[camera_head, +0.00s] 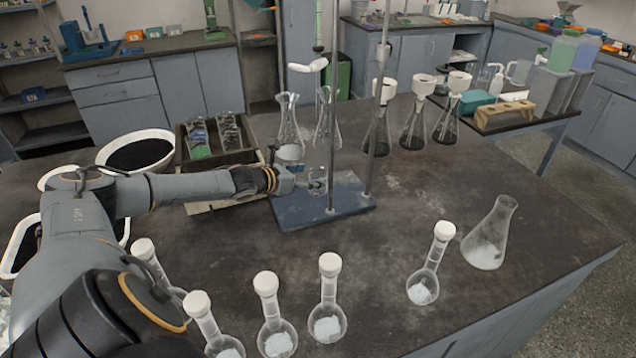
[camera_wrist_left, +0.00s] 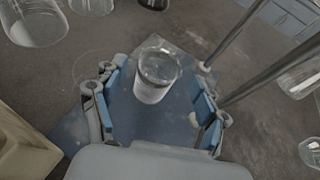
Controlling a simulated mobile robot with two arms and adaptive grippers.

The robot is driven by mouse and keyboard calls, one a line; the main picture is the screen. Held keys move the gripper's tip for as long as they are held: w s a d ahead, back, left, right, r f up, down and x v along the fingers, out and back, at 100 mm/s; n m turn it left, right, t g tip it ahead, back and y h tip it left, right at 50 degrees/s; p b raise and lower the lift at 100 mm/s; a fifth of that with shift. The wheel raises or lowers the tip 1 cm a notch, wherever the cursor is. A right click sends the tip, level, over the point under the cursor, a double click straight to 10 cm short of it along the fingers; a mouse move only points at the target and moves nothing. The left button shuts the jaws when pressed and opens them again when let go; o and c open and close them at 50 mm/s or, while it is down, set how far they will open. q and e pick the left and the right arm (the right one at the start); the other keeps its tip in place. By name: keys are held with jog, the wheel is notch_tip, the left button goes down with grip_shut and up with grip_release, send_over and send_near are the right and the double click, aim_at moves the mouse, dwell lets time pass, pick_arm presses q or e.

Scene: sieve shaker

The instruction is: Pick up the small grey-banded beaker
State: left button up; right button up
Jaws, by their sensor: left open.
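The small grey-banded beaker (camera_wrist_left: 153,88) is clear glass with a pale grey band and stands upright on the blue stand base (camera_head: 325,205). In the left wrist view it lies between the two blue-padded fingers of my left gripper (camera_wrist_left: 157,96), with a gap on each side. In the head view my left gripper (camera_head: 312,184) reaches in from the left at the beaker (camera_head: 318,174), which is small and partly hidden there. My left gripper is open. My right gripper is in neither view.
Upright metal rods (camera_head: 377,120) rise from the stand base close to the gripper. Conical flasks (camera_head: 290,135) stand behind it. Several stoppered round flasks (camera_head: 328,310) line the table front. A crate (camera_head: 251,150) stands back left. The tabletop right of the stand is largely clear.

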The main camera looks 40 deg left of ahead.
aim_at(324, 174)
pick_arm(q)
jog(key=shift+p+x, duration=0.7)
jog(key=shift+x, duration=1.35)
jog(key=shift+f, duration=0.1)
jog(key=c, duration=1.2)
